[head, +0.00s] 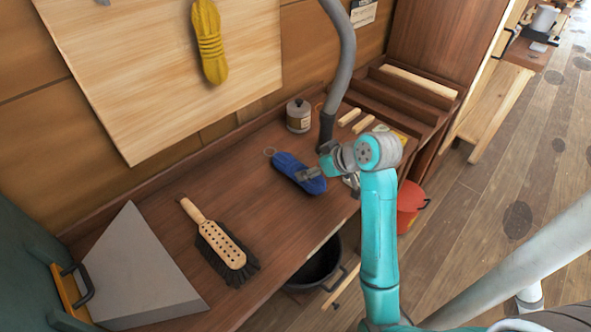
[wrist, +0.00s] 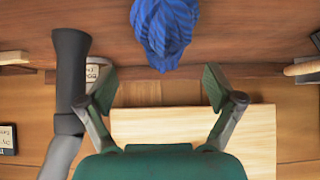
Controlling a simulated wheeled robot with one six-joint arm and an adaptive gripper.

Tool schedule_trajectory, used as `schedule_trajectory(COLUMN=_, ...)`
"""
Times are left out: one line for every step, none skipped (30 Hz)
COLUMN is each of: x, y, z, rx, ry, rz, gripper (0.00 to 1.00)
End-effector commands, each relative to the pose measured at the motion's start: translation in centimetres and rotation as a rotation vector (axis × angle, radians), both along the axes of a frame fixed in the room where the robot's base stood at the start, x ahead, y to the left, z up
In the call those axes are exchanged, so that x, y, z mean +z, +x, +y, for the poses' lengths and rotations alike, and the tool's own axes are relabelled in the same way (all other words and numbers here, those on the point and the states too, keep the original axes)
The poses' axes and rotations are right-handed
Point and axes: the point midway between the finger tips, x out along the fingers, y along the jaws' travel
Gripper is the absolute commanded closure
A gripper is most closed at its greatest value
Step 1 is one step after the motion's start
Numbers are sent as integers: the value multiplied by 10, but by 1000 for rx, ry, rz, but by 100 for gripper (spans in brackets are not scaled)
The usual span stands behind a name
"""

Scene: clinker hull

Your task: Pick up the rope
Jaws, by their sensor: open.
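A bundled blue rope (head: 290,166) lies on the brown bench top, with a small ring at its far left end. My gripper (head: 308,174) is at the rope's right end, overlapping it in the head view; contact cannot be told there. In the wrist view the blue rope (wrist: 165,32) is at the top centre, ahead of the gap between the fingers. My gripper (wrist: 158,77) has its fingers spread wide with nothing between them. A second, yellow rope (head: 209,45) hangs coiled on the pale wooden board (head: 150,75) above the bench.
A brush (head: 222,246) and a grey wedge-shaped dustpan (head: 135,270) lie on the bench at left. A jar (head: 299,116) and a grey hose (head: 343,60) stand behind the rope. A black bucket (head: 318,268) and red bucket (head: 410,202) are below the bench edge.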

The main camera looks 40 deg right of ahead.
Motion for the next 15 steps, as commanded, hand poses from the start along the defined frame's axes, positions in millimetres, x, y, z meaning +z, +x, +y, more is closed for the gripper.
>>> schedule_trajectory(x=-5, y=5, z=1, rx=1, ry=1, rz=2, gripper=9)
schedule_trajectory(x=-8, y=7, z=1, rx=1, ry=1, rz=1, gripper=9)
schedule_trajectory(x=-10, y=10, z=1, rx=0, ry=0, rz=1, gripper=9)
schedule_trajectory(x=-12, y=12, z=1, rx=0, ry=0, rz=1, gripper=9)
schedule_trajectory(x=-13, y=13, z=1, rx=0, ry=0, rz=1, gripper=9)
schedule_trajectory(x=-14, y=14, z=1, rx=0, ry=-1, rz=0, gripper=9)
schedule_trajectory(x=-15, y=15, z=1, rx=0, ry=-1, rz=0, gripper=9)
schedule_trajectory(x=-16, y=16, z=1, rx=0, ry=-1, rz=0, gripper=9)
schedule_trajectory(x=-18, y=18, z=2, rx=1, ry=-1, rz=0, gripper=9)
schedule_trajectory(x=-20, y=20, z=3, rx=1, ry=0, rz=1, gripper=9)
schedule_trajectory(x=-23, y=23, z=4, rx=1, ry=0, rz=1, gripper=9)
schedule_trajectory(x=-27, y=27, z=5, rx=2, ry=1, rz=1, gripper=9)
schedule_trajectory(x=-30, y=30, z=6, rx=2, ry=1, rz=2, gripper=9)
schedule_trajectory(x=-33, y=34, z=8, rx=1, ry=0, rz=1, gripper=9)
schedule_trajectory(x=-38, y=38, z=9, rx=1, ry=0, rz=2, gripper=9)
